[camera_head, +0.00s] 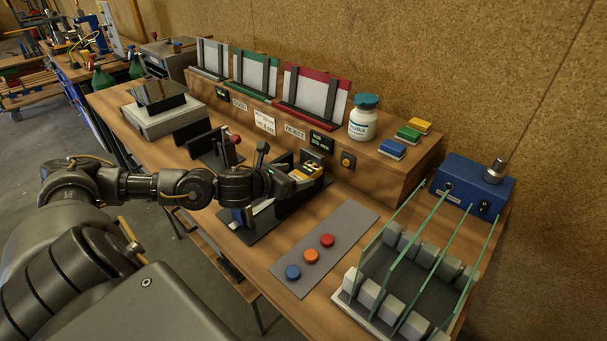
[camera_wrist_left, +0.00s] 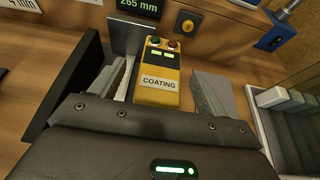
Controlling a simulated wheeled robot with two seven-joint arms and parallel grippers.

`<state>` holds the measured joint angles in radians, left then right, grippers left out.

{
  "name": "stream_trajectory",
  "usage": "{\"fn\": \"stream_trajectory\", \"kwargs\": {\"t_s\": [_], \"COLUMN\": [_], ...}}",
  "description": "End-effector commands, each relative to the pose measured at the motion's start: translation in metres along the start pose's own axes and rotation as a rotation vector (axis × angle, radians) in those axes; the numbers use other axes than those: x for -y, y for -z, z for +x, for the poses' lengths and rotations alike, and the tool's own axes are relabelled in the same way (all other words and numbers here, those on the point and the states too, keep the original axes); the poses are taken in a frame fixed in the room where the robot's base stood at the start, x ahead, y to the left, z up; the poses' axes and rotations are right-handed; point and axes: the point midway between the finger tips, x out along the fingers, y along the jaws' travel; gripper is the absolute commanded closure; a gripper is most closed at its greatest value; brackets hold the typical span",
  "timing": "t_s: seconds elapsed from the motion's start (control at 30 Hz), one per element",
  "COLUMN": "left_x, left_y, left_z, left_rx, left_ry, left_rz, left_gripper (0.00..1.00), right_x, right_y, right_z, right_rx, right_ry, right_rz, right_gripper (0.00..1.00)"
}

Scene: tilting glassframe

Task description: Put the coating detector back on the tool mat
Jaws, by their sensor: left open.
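The coating detector is a small yellow box with a white COATING label, in the left wrist view (camera_wrist_left: 159,80) and small in the head view (camera_head: 308,170). It is at the dark fixture (camera_head: 285,208) on the bench. My left gripper (camera_wrist_left: 160,97) is open, with one finger on each side of the detector; whether either finger touches it is unclear. In the head view my left gripper (camera_head: 288,183) partly hides the fixture. A flat grey mat (camera_head: 346,219), which looks like the tool mat, lies right of the fixture with blue, orange and red discs. My right gripper is not in view.
A wooden shelf (camera_head: 385,177) behind carries panes in stands, a white bottle (camera_head: 363,122) and coloured blocks. The mat's upper part is bare.

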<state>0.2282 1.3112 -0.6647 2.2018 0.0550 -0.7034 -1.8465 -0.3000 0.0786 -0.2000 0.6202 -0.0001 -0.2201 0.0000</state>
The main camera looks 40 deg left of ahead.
Motion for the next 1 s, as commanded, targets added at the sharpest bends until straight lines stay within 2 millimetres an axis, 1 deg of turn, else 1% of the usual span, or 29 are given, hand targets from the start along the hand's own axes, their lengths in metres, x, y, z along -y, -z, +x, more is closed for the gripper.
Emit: {"fn": "stream_trajectory", "kwargs": {"t_s": [0.03,0.1,0.23,0.37,0.53,0.57,0.9,1.0], "left_x": [0.001,0.001,0.001,0.001,0.001,0.001,0.001,0.001], "left_y": [-0.006,-0.007,-0.004,-0.002,-0.002,-0.002,-0.002,-0.002], "left_z": [0.006,0.016,0.033,0.039,0.04,0.039,0.039,0.039], "left_rx": [0.002,0.002,0.001,-0.001,-0.001,-0.001,0.0,0.001], "left_ry": [0.0,0.0,-0.001,-0.001,0.0,0.0,0.0,0.0], "left_rz": [-0.004,-0.005,-0.002,0.0,0.001,0.001,0.0,0.0], "left_gripper": [0.25,0.25,0.25,0.25,0.25,0.26,0.7,0.81], "right_x": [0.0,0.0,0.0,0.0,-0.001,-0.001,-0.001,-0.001], "right_y": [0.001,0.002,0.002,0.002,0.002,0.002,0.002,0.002], "right_z": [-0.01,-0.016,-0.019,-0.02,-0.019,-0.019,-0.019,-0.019], "right_rx": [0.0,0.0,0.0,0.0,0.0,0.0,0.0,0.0], "right_ry": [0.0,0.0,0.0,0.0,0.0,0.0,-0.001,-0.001], "right_rz": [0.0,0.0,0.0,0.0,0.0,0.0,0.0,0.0], "right_gripper": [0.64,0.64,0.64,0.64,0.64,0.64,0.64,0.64]}}
